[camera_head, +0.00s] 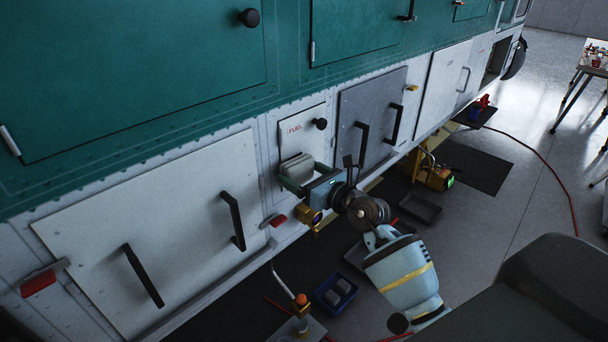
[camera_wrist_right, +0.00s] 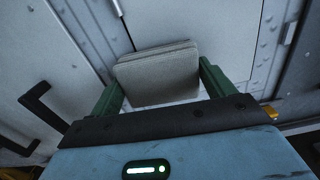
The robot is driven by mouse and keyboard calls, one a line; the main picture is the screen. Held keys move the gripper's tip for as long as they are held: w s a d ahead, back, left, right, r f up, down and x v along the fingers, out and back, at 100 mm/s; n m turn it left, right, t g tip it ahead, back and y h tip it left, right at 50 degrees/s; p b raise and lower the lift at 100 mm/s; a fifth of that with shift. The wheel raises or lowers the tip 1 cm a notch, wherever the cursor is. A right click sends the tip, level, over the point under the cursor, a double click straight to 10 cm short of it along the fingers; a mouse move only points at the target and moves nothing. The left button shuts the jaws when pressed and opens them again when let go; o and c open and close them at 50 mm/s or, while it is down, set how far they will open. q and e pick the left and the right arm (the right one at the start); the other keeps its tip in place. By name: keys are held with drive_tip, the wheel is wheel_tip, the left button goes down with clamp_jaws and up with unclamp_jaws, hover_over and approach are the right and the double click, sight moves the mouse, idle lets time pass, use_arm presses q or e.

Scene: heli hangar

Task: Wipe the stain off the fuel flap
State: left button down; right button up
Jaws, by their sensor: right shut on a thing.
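The fuel flap (camera_head: 299,127) is a small white panel on the helicopter's side, marked "FUEL", with a black knob (camera_head: 320,124) at its upper right. My right gripper (camera_head: 295,172) is at the flap's lower part. It is shut on a grey cloth or pad (camera_head: 297,167), which covers that part of the flap. In the right wrist view the pad (camera_wrist_right: 158,73) sits between the green fingers, close to the white panel; I cannot tell whether it touches. No stain shows; any under the pad is hidden. My left gripper is not in view.
Black-handled panels flank the flap: a large white one (camera_head: 170,225) to the left and a grey one (camera_head: 369,105) to the right. Below on the floor are a blue bin (camera_head: 335,293), a yellow device (camera_head: 434,178) and a red hose (camera_head: 548,165).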

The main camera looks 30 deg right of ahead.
sight(314, 167)
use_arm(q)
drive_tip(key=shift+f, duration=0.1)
use_arm(e)
drive_tip(key=shift+w+a, duration=0.25)
drive_tip(key=shift+w, duration=0.3)
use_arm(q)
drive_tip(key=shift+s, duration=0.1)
use_arm(e)
drive_tip(key=shift+w+d+f+b, duration=0.1)
drive_tip(key=shift+w+d+b, duration=0.1)
drive_tip(key=shift+d, duration=0.4)
drive_tip(key=shift+w+d+b, duration=0.15)
drive_tip(key=shift+d+b, duration=0.05)
drive_tip(key=shift+d, duration=0.35)
drive_tip(key=shift+w+d, duration=0.2)
drive_tip(key=shift+d, duration=0.6)
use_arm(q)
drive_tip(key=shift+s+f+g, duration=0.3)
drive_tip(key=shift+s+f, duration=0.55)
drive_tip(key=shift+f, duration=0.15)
